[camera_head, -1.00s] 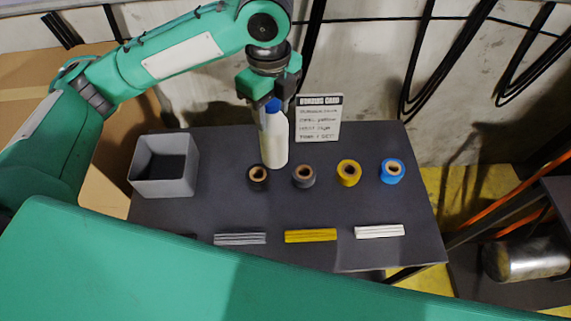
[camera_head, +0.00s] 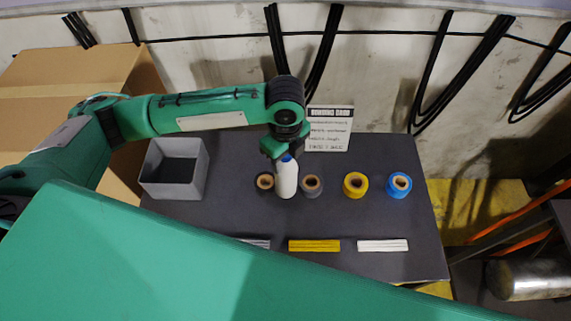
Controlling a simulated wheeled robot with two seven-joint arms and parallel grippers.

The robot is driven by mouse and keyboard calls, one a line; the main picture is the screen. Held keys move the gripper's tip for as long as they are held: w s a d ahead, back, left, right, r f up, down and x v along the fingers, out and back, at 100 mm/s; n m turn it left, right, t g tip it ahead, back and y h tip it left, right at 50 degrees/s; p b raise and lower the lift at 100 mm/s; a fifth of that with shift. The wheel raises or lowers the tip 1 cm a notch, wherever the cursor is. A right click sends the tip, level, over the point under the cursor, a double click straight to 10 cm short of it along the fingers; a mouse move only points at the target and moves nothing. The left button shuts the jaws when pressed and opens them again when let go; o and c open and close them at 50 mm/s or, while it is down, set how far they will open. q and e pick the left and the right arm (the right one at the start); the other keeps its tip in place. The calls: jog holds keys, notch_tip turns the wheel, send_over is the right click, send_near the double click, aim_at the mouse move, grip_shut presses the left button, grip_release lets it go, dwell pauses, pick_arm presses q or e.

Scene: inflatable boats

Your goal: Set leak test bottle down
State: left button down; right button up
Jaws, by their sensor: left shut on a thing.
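The leak test bottle (camera_head: 287,181) is white with a blue cap. I cannot tell for sure whether the bottle's base touches the table. My right gripper is not in view.
A grey open bin (camera_head: 146,182) stands at the table's left. A yellow roll (camera_head: 355,185) and a blue roll (camera_head: 399,185) are to the right. A card (camera_head: 329,129) stands behind. Yellow strips (camera_head: 314,246) and white strips (camera_head: 382,246) lie in front.

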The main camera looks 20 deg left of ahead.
pick_arm(q)
jog(key=shift+f+p, duration=0.4)
jog(key=shift+f, duration=2)
jog(key=c, duration=0.7)
grip_release()
